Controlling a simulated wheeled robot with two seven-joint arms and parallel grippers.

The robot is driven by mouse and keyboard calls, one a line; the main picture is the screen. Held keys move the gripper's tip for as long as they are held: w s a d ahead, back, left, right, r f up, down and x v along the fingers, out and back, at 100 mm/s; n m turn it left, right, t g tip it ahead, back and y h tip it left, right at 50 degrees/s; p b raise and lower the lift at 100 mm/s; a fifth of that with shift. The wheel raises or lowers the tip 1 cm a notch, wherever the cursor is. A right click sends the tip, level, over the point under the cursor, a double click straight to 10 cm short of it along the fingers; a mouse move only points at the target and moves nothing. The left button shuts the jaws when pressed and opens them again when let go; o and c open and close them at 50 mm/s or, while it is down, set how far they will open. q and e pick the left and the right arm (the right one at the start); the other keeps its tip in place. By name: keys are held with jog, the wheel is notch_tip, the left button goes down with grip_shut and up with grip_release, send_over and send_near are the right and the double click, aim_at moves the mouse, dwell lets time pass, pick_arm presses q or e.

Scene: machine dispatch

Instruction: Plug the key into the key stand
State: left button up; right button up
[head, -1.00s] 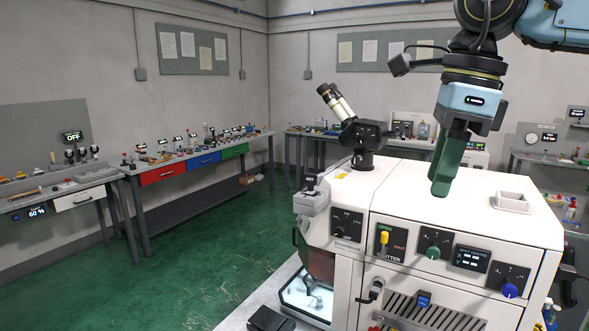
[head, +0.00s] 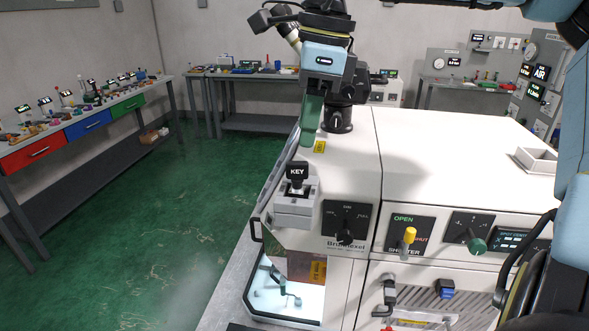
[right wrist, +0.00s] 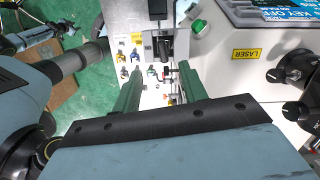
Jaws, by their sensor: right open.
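A light grey key stand (head: 293,212) is fixed at the front left corner of the white machine. A black tag marked KEY (head: 297,170) rises above it, with a small dark part beneath. I cannot tell whether that part is the key. The grey stand also shows in the right wrist view (right wrist: 150,50), with a dark piece in it. My right gripper (head: 310,118) has green fingers pointing down. It is above and behind the stand in the head view. In the right wrist view its open, empty fingers (right wrist: 159,72) lie either side of the stand's line. My left gripper is not in view.
The white machine top (head: 450,145) is mostly clear, with a square holder (head: 537,160) at right. A microscope column (head: 338,118) stands close behind my right gripper. Knobs and a yellow shutter lever (head: 409,236) stick out in front. Green floor is open to the left.

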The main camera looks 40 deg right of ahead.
aim_at(298, 162)
jog(key=shift+w+a+f, duration=0.1)
jog(key=shift+w+f, duration=0.1)
jog(key=shift+f, duration=0.45)
jog(key=shift+w+f, duration=0.15)
jog(key=shift+f, duration=0.45)
jog(key=shift+w+f, duration=0.15)
jog(key=shift+f, duration=0.1)
jog(key=shift+a+f+p, duration=0.15)
jog(key=shift+f+p, duration=0.4)
jog(key=shift+f, duration=0.2)
jog(key=f, duration=0.3)
jog(key=shift+w+a+f+p, duration=0.1)
jog(key=shift+w+f+p, duration=0.2)
jog(key=shift+p, duration=0.1)
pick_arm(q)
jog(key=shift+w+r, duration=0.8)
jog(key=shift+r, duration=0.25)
pick_arm(e)
jog(key=shift+c, duration=1.1)
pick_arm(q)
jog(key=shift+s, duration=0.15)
pick_arm(e)
grip_shut()
